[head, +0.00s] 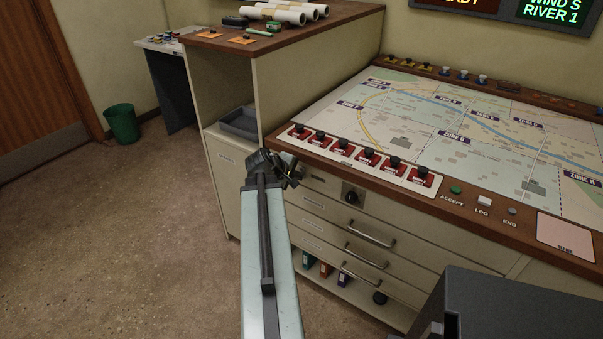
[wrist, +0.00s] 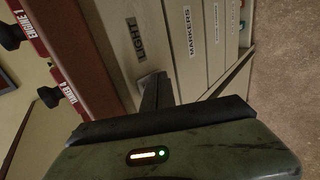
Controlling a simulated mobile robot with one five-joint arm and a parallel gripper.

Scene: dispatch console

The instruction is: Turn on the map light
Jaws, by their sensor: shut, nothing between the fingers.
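A black rotary knob (head: 352,193) on a small plate sits on the cream front panel, just under the wooden edge of the map console. In the wrist view a label reading LIGHT (wrist: 138,40) shows on that panel; the knob itself does not show there. My gripper (head: 288,168) is at the console's left front corner, to the left of the knob in the head view and apart from it. Its dark fingers (wrist: 155,90) are shut and empty, pointing toward the panel below the label. The knob's setting is too small to tell.
Red-plated black switches (head: 368,158) line the console's front edge above the panel. Drawers with metal handles (head: 370,238) lie below. A tall cabinet (head: 228,105) stands left of the console, with a grey tray (head: 238,123). A dark grey box (head: 485,305) is at lower right. Open floor lies left.

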